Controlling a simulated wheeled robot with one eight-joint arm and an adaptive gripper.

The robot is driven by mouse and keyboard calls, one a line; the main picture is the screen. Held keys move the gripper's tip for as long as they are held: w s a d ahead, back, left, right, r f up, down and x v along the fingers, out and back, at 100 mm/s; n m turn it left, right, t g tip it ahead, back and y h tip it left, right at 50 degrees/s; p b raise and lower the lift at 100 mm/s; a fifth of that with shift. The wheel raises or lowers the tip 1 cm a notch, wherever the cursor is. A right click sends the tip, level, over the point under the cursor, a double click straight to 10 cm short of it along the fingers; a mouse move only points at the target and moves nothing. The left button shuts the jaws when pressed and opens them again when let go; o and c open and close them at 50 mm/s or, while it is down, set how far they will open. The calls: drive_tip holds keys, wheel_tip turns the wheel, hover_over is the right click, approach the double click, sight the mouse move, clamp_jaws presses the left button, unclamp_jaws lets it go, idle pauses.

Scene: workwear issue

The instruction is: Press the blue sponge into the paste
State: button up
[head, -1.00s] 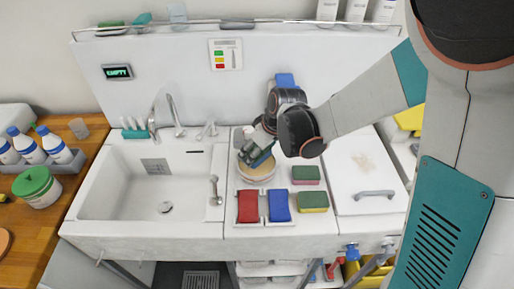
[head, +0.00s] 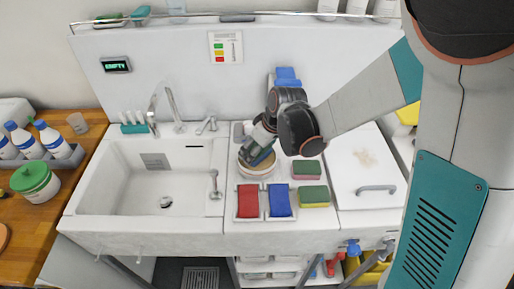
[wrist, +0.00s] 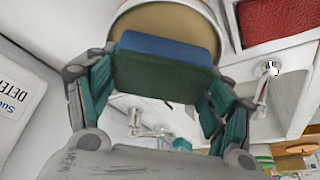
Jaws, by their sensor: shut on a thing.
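My gripper (head: 261,152) is shut on the blue sponge, at the round tub on the counter. In the wrist view, the fingers of my gripper (wrist: 165,72) are on both sides of the sponge (wrist: 165,45), which has a blue body and a dark green face. The pale tub (head: 257,174) holds tan paste (wrist: 180,18), which shows beyond the sponge in the wrist view. The sponge (head: 262,158) is over or at the paste, partly hidden by my gripper in the head view. I cannot tell whether it touches the paste.
Red (head: 248,202) and blue (head: 280,202) pads lie in front of the tub. A pink-green sponge (head: 306,170) and a yellow-green sponge (head: 314,196) lie to the right. The sink (head: 150,180), with a tap (head: 215,185) at its right edge, is on the left.

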drive_tip(key=shift+f+b, duration=0.55)
drive_tip(key=shift+b, duration=0.05)
idle(1.6)
drive_tip(key=shift+r+p, duration=2.35)
drive_tip(key=shift+r, duration=1.15)
